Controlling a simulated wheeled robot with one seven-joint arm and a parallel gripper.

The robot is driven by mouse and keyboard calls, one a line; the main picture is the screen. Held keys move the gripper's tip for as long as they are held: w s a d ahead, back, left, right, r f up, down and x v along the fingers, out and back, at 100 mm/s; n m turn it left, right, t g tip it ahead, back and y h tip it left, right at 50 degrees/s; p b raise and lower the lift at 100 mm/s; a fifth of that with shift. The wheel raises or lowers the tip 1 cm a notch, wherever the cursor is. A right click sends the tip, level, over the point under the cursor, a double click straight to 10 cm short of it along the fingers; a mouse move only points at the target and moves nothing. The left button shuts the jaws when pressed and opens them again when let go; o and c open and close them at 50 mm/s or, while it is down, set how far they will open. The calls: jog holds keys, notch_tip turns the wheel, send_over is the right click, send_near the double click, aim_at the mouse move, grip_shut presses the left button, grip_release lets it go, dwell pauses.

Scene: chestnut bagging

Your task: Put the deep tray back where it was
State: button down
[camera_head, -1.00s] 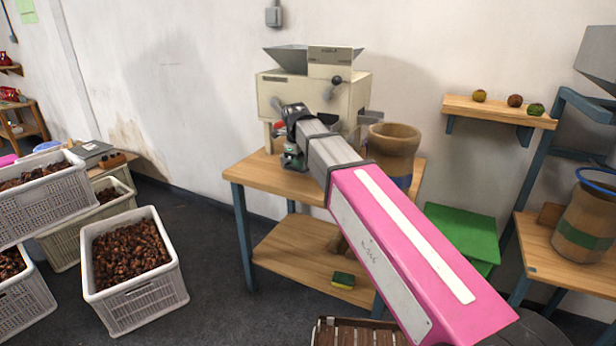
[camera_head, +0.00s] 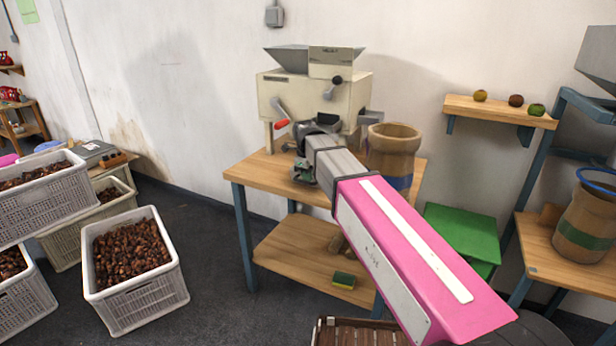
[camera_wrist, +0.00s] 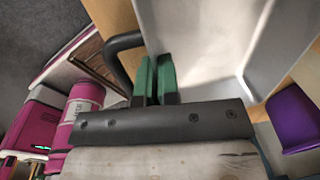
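My gripper's two green fingers (camera_wrist: 156,78) are close together, side by side, in the wrist view. A light grey, walled surface (camera_wrist: 205,35) lies just beyond them. It may be the deep tray, but I cannot tell for sure. A dark curved bar (camera_wrist: 115,52) shows beside the fingers. I cannot see anything clearly held between them. In the head view my gripper (camera_head: 303,170) is low over the wooden table (camera_head: 262,178), in front of the cream machine (camera_head: 310,95), and partly hidden by my arm. No deep tray can be made out there.
A sponge (camera_head: 344,280) lies on the lower shelf. A slatted crate (camera_head: 335,330) is at the front. Chestnut crates (camera_head: 140,308) stand on the left. A green box (camera_head: 465,230) is at the right.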

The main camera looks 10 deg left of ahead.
jog(key=shift+f, duration=0.1)
jog(key=c, duration=1.4)
grip_release()
jog(key=shift+o, duration=0.2)
notch_tip(320, 180, up, 12)
jog(key=s, duration=0.1)
jog(key=shift+s+a, duration=0.15)
jog(key=shift+a, duration=0.05)
jog(key=shift+s, duration=0.1)
